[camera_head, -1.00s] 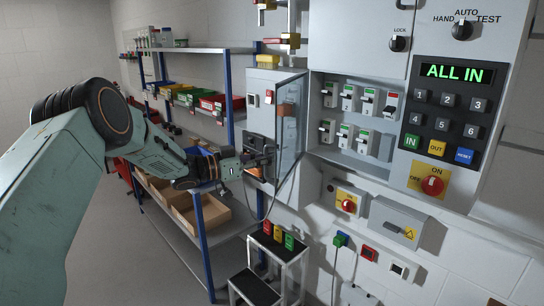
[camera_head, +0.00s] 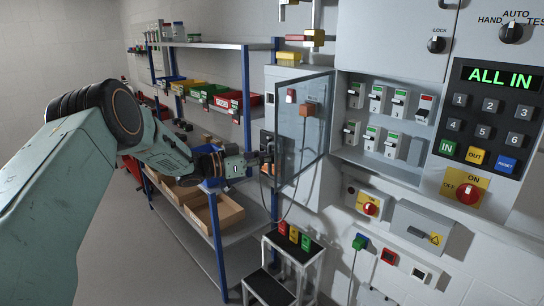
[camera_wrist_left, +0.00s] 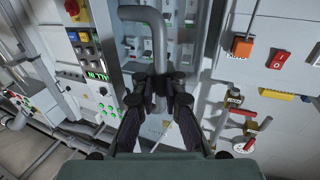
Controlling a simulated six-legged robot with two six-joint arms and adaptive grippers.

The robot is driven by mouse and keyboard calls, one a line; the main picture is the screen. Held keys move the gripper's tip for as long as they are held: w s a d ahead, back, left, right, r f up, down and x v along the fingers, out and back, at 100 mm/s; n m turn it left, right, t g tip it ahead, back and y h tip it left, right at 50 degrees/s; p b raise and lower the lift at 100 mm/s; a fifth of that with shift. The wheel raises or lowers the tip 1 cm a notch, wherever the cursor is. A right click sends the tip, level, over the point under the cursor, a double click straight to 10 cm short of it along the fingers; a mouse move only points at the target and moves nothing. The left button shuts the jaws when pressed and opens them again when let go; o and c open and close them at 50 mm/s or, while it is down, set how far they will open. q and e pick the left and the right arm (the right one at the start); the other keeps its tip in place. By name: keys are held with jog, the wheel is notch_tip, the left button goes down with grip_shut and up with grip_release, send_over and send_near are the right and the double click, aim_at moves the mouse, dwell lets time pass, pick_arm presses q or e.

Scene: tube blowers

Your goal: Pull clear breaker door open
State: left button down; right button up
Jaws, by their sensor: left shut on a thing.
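The clear breaker door (camera_head: 306,125) is a see-through panel in a dark frame. It stands swung open at the left side of the breaker recess, and the breakers (camera_head: 375,100) are uncovered. My left gripper (camera_head: 270,158) is at the door's lower free edge. In the left wrist view my left gripper (camera_wrist_left: 160,86) is shut on a bent grey bar handle (camera_wrist_left: 158,45). The handle is hard to make out in the head view. My right gripper is not in view.
A shelf rack (camera_head: 205,45) with coloured bins and cardboard boxes stands behind my left arm. A small step stand (camera_head: 290,255) with coloured blocks is below the door. A keypad panel (camera_head: 490,115) reading ALL IN is on the right.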

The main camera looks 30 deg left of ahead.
pick_arm(q)
jog(key=shift+s+a+f, duration=0.1)
jog(key=shift+a+f, duration=0.2)
jog(key=shift+f, duration=0.15)
jog(key=shift+d+r, duration=0.2)
jog(key=shift+d, duration=0.2)
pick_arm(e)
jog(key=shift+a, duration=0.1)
pick_arm(q)
jog(key=shift+a+f, duration=0.1)
jog(key=shift+a, duration=0.15)
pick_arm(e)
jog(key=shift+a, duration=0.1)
pick_arm(q)
jog(key=c, duration=1.8)
grip_release()
jog(key=shift+o, duration=0.5)
jog(key=shift+s+r, duration=0.15)
jog(key=shift+r, duration=0.25)
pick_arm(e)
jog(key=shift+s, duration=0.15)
pick_arm(q)
jog(key=shift+a, duration=0.1)
